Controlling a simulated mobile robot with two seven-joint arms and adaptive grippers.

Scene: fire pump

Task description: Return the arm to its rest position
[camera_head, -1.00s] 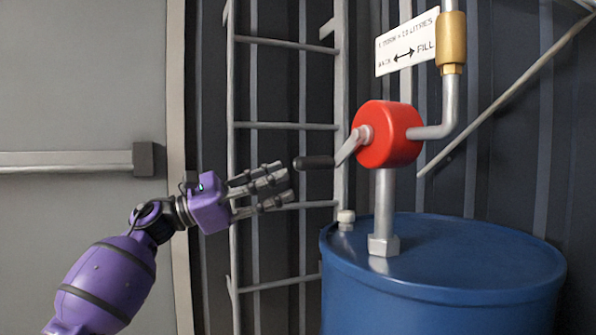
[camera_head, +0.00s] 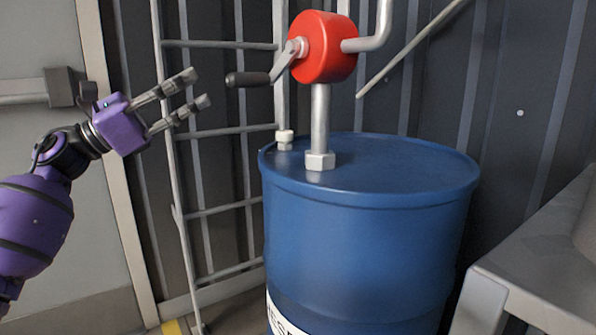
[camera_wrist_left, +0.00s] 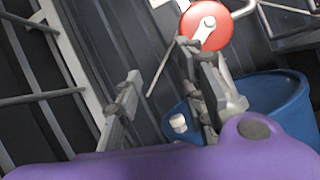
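My left gripper (camera_head: 201,88) shows in the head view, left of the red pump (camera_head: 322,47). It is open and empty, its fingers apart and pointing right. The pump's crank has a dark handle (camera_head: 247,79) pointing left, with a gap between it and my fingertips. The pump stands on a pipe on a blue drum (camera_head: 365,235). In the left wrist view, my spread fingers (camera_wrist_left: 168,90) show with the red pump (camera_wrist_left: 206,25) beyond them and the blue drum (camera_wrist_left: 280,100) at right. My right gripper is not in view.
A grey ladder (camera_head: 215,131) stands against the dark corrugated wall behind my left gripper. A grey door with a push bar (camera_head: 30,88) is at the left. A grey bench-like surface (camera_head: 535,265) is at the lower right. A white cap (camera_head: 284,138) sits on the drum.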

